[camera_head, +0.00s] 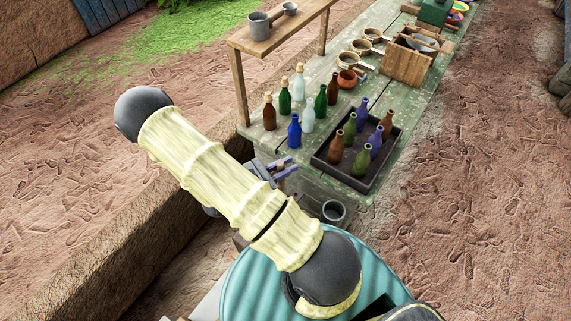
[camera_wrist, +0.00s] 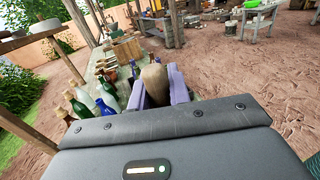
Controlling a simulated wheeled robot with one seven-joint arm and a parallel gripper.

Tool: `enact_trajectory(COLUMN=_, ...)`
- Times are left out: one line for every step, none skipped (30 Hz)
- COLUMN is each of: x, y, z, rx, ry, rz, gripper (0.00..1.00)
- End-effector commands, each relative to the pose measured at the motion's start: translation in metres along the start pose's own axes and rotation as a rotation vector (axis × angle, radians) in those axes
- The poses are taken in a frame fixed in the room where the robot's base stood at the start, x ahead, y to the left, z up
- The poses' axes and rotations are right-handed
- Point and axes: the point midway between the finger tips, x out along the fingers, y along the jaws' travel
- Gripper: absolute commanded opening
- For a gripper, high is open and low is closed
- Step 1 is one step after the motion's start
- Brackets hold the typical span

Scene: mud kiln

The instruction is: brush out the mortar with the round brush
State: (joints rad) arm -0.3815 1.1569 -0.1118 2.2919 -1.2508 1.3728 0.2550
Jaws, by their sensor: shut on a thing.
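My gripper (camera_head: 285,171) is over the near end of the green table, partly behind my arm in the head view. Its purple fingers (camera_wrist: 154,88) are closed around a tan, rounded piece (camera_wrist: 154,80), which looks like the end of the round brush's handle. The bristles are hidden in both views. A small dark grey round vessel (camera_head: 333,211), which looks like the mortar, stands upright on the table to the right of and below my gripper in the head view. The brush appears apart from it. I cannot make out what lies inside the vessel.
A dark tray (camera_head: 319,161) with several green, brown and purple bottles lies just beyond the vessel. Several glass bottles (camera_head: 294,133) stand left of it. A raised wooden shelf (camera_head: 290,34) holds grey vessels. A wooden crate (camera_head: 402,66) and pans are farther back.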

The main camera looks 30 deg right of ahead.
Motion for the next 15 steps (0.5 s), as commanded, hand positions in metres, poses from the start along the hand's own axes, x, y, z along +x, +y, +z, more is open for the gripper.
enact_trajectory(x=0.000, y=0.000, z=-0.008, rx=-0.001, ry=0.000, rz=-0.001, gripper=0.00)
enact_trajectory(x=0.000, y=0.000, z=-0.010, rx=-0.001, ry=0.000, rz=-0.001, gripper=0.00)
enact_trajectory(x=0.000, y=0.000, z=-0.013, rx=-0.001, ry=0.000, rz=-0.001, gripper=0.00)
enact_trajectory(x=0.000, y=0.000, z=-0.016, rx=-0.001, ry=0.000, rz=-0.001, gripper=0.00)
enact_trajectory(x=0.000, y=0.000, z=-0.018, rx=-0.001, ry=0.000, rz=0.000, gripper=0.00)
enact_trajectory(x=0.000, y=0.000, z=-0.021, rx=-0.001, ry=0.000, rz=0.000, gripper=0.00)
enact_trajectory(x=0.000, y=0.000, z=-0.023, rx=-0.001, ry=0.000, rz=0.000, gripper=0.00)
enact_trajectory(x=0.000, y=0.000, z=-0.026, rx=-0.001, ry=-0.001, rz=0.000, gripper=0.00)
enact_trajectory(x=0.000, y=0.000, z=-0.029, rx=-0.001, ry=-0.001, rz=0.000, gripper=0.00)
enact_trajectory(x=0.000, y=0.000, z=-0.031, rx=-0.001, ry=-0.001, rz=0.000, gripper=0.00)
enact_trajectory(x=0.000, y=0.000, z=-0.034, rx=-0.001, ry=-0.001, rz=0.000, gripper=0.00)
enact_trajectory(x=0.000, y=0.000, z=-0.037, rx=-0.001, ry=-0.001, rz=0.000, gripper=0.00)
enact_trajectory(x=0.000, y=0.000, z=-0.039, rx=-0.001, ry=-0.001, rz=0.000, gripper=0.00)
enact_trajectory(x=0.000, y=0.000, z=-0.042, rx=-0.001, ry=-0.001, rz=0.000, gripper=0.00)
enact_trajectory(x=0.000, y=0.000, z=-0.045, rx=-0.001, ry=-0.001, rz=0.000, gripper=0.00)
